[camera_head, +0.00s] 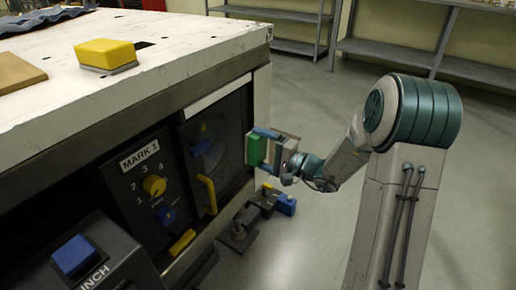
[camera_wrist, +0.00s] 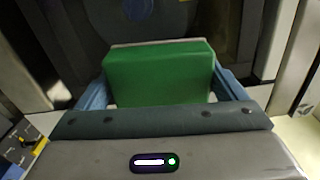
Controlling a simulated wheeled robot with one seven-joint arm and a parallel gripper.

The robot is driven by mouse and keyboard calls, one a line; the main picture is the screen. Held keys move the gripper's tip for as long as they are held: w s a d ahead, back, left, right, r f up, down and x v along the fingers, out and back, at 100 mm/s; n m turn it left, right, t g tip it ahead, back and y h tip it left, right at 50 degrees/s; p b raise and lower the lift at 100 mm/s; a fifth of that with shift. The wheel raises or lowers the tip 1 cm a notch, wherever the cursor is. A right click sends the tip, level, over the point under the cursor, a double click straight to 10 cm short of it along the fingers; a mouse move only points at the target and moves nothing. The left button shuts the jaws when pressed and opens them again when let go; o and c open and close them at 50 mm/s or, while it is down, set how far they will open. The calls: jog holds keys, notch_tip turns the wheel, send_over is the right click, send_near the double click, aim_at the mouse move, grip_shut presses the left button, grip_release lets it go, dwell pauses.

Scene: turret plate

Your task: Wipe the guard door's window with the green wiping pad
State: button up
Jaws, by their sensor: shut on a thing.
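The green wiping pad (camera_head: 256,149) is held between the fingers of my gripper (camera_head: 266,148), at the right edge of the guard door's window (camera_head: 216,140). In the wrist view the green pad (camera_wrist: 158,72) fills the space between the blue fingers of my gripper (camera_wrist: 160,85), and its far face points toward the dark window (camera_wrist: 175,20). I cannot tell whether the pad touches the window. The guard door has a yellow handle (camera_head: 207,194) at its lower left. The door looks shut.
A blue INCH button (camera_head: 73,256) is at the lower left. A yellow block (camera_head: 106,54) lies on the white top (camera_head: 200,40). Small items (camera_head: 262,203) stand low below the door.

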jog(key=shift+d, duration=0.1)
jog(key=shift+b+v, duration=0.45)
jog(key=shift+v, duration=0.55)
jog(key=shift+s+d, duration=0.3)
